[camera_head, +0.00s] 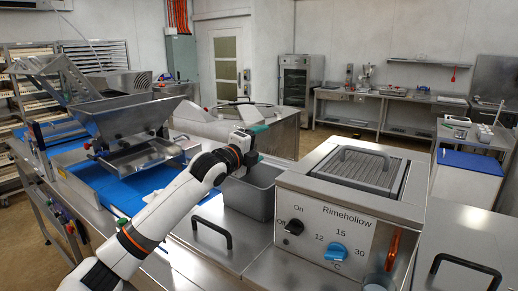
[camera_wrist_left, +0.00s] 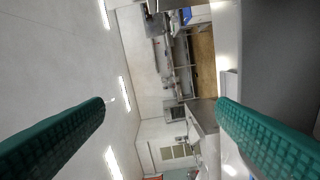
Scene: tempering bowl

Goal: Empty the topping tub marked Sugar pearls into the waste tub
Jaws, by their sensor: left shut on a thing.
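My left gripper (camera_head: 250,140) is above and near the back of an open grey tub (camera_head: 236,196), left of the Rimehollow machine. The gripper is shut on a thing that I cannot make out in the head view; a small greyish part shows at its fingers. In the left wrist view the two green finger pads (camera_wrist_left: 163,105) stand apart, with the room showing between them. No tub marked Sugar pearls can be read, and I cannot tell whether the grey tub is the waste tub. My right gripper is not in view.
The Rimehollow machine (camera_head: 335,232), with knobs and a slatted, handled lid, stands close to the right of the grey tub. A steel hopper (camera_head: 130,118) over a blue belt (camera_head: 115,186) is at left. A black-handled steel lid (camera_head: 213,240) lies in front.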

